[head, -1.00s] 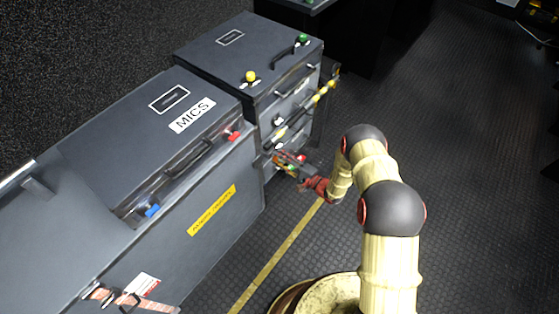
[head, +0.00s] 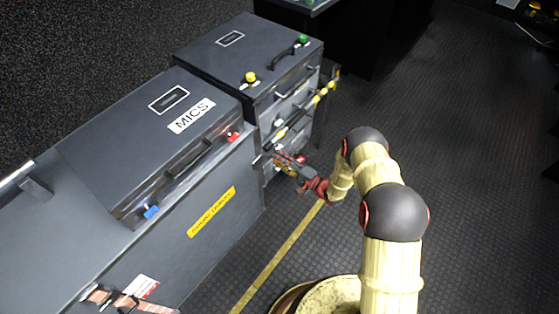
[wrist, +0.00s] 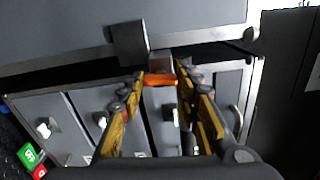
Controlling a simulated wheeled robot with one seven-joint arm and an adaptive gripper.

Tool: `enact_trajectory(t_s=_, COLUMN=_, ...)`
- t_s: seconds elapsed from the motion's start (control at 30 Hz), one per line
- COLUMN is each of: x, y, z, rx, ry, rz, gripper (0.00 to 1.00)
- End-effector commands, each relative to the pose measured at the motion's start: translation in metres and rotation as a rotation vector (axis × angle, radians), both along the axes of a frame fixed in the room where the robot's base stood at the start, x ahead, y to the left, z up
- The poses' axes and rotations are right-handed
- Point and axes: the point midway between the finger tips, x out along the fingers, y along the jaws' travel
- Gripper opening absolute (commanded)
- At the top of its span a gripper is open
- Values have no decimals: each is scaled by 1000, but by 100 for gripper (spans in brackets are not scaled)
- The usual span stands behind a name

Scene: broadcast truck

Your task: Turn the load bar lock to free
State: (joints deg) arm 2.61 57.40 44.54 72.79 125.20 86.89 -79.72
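An orange lever-like piece (wrist: 160,79), which looks like the lock handle, shows between my fingertips in the wrist view, below a dark grey block (wrist: 129,44). My gripper (wrist: 161,82) has its two yellow-and-black fingers apart, one on each side of the orange piece. I cannot tell whether they touch it. In the head view my gripper (head: 289,165) is small at the front of the drawer case, beside the lower end of the yellow-and-black striped bar (head: 322,94). The lock is too small there to read its position.
A green tag (wrist: 30,155) and a red tag (wrist: 41,172) show at lower left in the wrist view. The grey drawer case (head: 240,50) and MICS case (head: 125,130) stand left of my arm. Open floor (head: 480,180) lies to the right.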

Motion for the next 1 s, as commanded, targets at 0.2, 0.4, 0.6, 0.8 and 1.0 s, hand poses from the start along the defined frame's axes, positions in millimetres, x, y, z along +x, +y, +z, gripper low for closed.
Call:
enact_trajectory(t_s=0.2, x=-1, y=0, z=0, rx=1, ry=1, rz=0, gripper=46)
enact_trajectory(t_s=0.4, x=0, y=0, z=0, rx=1, ry=0, rz=0, gripper=50)
enact_trajectory(t_s=0.6, x=-1, y=-2, z=0, rx=1, ry=0, rz=-1, gripper=50)
enact_trajectory(t_s=0.8, x=-14, y=-22, z=0, rx=1, ry=2, rz=-4, gripper=50)
enact_trajectory(t_s=1.0, x=-40, y=-55, z=0, rx=1, ry=3, rz=-5, gripper=50)
